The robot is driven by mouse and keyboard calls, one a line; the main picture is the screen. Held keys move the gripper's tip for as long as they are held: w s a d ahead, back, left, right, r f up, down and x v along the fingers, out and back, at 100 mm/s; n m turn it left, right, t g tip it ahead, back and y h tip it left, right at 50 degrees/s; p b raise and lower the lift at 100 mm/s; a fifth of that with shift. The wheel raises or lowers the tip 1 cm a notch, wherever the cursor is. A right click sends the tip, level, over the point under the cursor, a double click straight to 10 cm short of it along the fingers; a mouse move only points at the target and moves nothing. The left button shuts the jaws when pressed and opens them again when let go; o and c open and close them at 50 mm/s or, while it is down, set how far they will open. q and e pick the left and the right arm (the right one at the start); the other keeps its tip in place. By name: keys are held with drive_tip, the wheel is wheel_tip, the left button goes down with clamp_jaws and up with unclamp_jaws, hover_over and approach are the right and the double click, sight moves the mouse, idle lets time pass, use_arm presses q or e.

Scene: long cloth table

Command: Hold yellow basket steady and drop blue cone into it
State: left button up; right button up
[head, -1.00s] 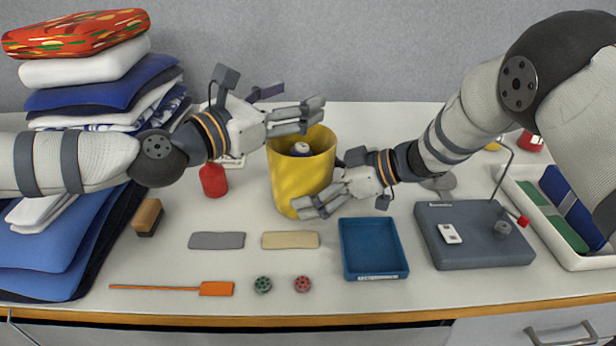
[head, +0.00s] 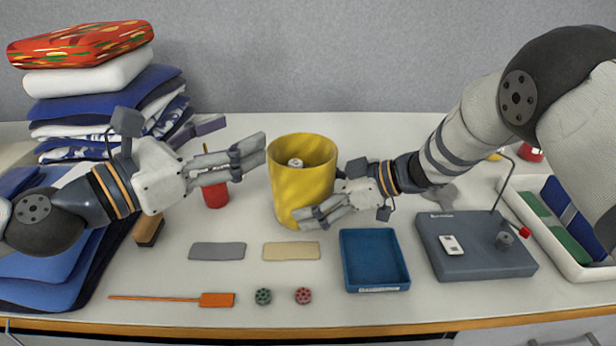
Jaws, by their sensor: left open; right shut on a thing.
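The yellow basket (head: 290,192) stands upright at the middle of the table. A cone with a pale top (head: 296,163) shows inside its mouth; the basket wall hides its lower part. My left gripper (head: 252,157) is open and empty, just left of the basket near its rim, apart from the cone. My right gripper (head: 312,217) is at the basket's lower front right side, shut on the basket; the exact contact is partly hidden by the fingers.
A red bottle (head: 215,192) stands behind my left fingers. A blue tray (head: 374,262) and a grey board with a post (head: 470,262) lie at the right. Folded cloths (head: 95,85) are stacked at the left. Grey and beige pads (head: 291,251) lie in front.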

drive_tip(key=shift+f, duration=0.15)
drive_tip(key=o, duration=0.6)
